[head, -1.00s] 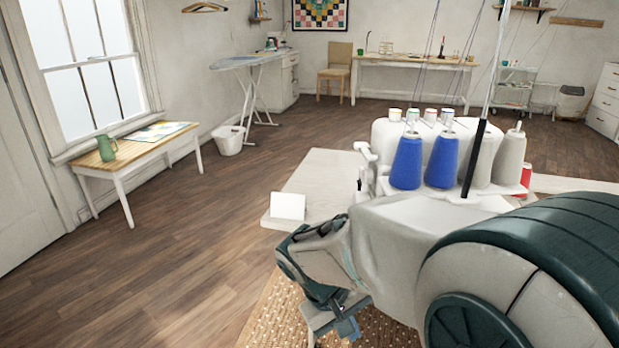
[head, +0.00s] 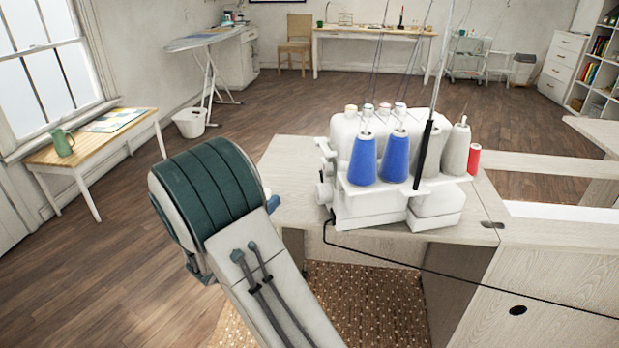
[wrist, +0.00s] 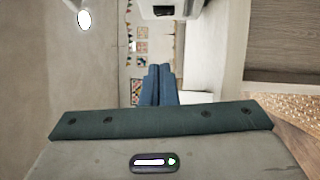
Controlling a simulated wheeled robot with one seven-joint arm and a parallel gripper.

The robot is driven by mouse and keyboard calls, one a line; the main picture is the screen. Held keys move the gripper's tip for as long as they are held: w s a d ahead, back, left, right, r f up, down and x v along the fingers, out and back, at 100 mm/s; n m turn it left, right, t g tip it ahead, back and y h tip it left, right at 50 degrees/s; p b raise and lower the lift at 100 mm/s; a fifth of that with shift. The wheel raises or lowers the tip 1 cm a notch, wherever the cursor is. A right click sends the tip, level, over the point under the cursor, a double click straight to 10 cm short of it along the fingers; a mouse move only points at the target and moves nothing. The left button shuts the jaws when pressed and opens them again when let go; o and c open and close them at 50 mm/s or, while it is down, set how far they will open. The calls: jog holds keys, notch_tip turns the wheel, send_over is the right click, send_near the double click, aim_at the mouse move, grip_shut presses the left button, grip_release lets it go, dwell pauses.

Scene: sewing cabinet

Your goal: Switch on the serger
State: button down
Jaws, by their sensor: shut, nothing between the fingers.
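The serger (head: 372,207) is a white machine on a pale wooden cabinet top (head: 290,165) in the head view. It carries two blue thread cones, a grey cone and a red spool, with more spools behind. A round knob shows on its left side, and a black cord runs from its lower left. I cannot make out a power switch. My arm stands to the left of the serger and hides most of my gripper in the head view. In the wrist view my gripper (wrist: 156,84) has its blue-grey fingers together, with nothing between them.
A low bench (head: 90,140) with a green jug stands by the window at left. The black cord crosses the cabinet front to the right. An ironing board (head: 205,42) stands at the back left.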

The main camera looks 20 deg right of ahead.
jog(key=shift+d, duration=0.1)
jog(key=x, duration=1)
jog(key=shift+d, duration=0.15)
jog(key=shift+s+d+r, duration=0.1)
jog(key=shift+s+d, duration=0.1)
jog(key=shift+d, duration=0.4)
jog(key=shift+s+d+r, duration=0.1)
jog(key=shift+s+d, duration=0.1)
jog(key=shift+d, duration=0.4)
jog(key=shift+s+d, duration=0.1)
jog(key=shift+d, duration=0.45)
jog(key=shift+a+b, duration=0.1)
jog(key=shift+b, duration=0.25)
